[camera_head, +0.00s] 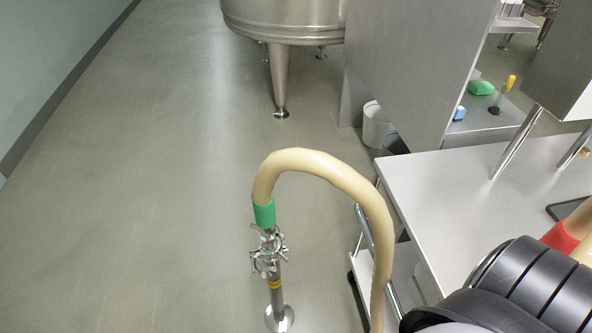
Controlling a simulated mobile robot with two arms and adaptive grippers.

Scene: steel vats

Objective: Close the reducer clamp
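A beige hose (328,165) arches down to a green collar (264,214) in the lower middle of the head view. Below the collar is shiny metal clamp hardware (267,252) with protruding parts, around the joint on top of an upright steel pipe (275,298). The reducer and the clamp are too small to tell apart, and I cannot tell whether the clamp is open or shut. The pipe has a yellow band and stands over a round floor plate (280,319). Neither of my grippers shows in the head view.
A steel table (455,200) stands at the right, with a black ribbed shape and a red-banded hose (562,238) at its front right. A steel vat (285,22) stands on legs at the back. A white bin (376,124) is by a steel panel. The floor left of the pipe is clear.

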